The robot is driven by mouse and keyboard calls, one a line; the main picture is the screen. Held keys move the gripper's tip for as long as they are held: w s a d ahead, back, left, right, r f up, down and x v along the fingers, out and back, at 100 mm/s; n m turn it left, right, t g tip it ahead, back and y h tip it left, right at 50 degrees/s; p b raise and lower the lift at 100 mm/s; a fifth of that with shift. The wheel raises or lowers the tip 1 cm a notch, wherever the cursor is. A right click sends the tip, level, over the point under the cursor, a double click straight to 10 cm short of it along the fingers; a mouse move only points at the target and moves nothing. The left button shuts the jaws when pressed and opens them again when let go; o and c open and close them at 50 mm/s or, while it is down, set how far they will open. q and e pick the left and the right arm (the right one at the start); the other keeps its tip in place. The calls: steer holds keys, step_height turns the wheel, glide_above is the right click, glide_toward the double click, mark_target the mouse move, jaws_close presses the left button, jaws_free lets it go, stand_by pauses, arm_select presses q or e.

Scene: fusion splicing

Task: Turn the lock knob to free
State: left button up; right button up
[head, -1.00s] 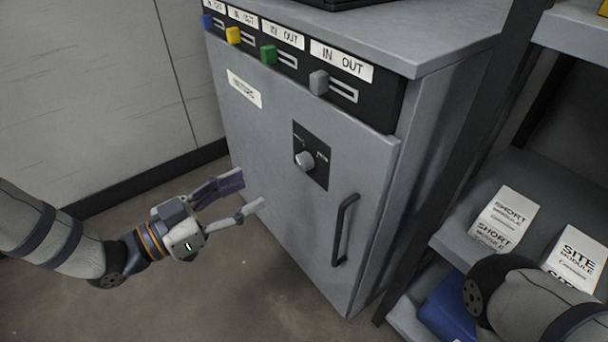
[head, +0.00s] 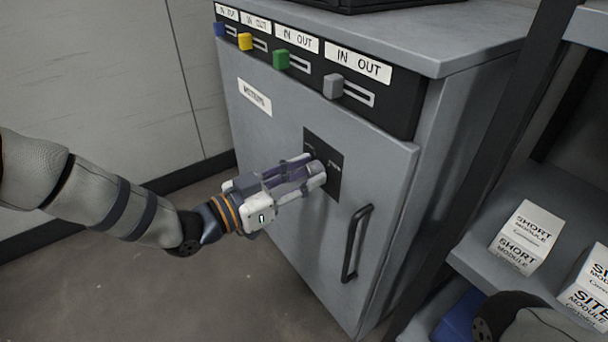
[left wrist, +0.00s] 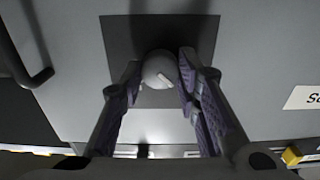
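The lock knob is a small round pale knob on a dark square plate (head: 334,178) on the grey cabinet door. In the left wrist view the knob (left wrist: 158,70) sits between the two purple-padded fingertips, one on each side, apparently touching. A light mark on the knob's face points toward the lower right there. The plate's markings are too small or covered to read. My right gripper is out of view; only part of that arm shows at the lower right.
A black door handle (head: 356,243) is below and right of the plate. A row of coloured sliders, including a green one (head: 281,59), runs above the door. A shelf at right holds white boxes (head: 527,236). Floor left of the cabinet is clear.

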arm_select(q)
steer(key=c, duration=0.4)
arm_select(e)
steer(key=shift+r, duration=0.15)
arm_select(q)
steer(key=m+p, duration=0.1)
steer(key=m, duration=0.2)
steer(key=shift+r+p, duration=0.1)
steer(key=shift+p, duration=0.3)
steer(key=m+p, duration=0.2)
steer(key=m, duration=0.3)
steer(key=shift+m+p, duration=0.3)
steer(key=m+p, duration=0.2)
steer(key=m, duration=0.3)
steer(key=shift+m+p, duration=0.8)
steer(key=shift+m, duration=1.4)
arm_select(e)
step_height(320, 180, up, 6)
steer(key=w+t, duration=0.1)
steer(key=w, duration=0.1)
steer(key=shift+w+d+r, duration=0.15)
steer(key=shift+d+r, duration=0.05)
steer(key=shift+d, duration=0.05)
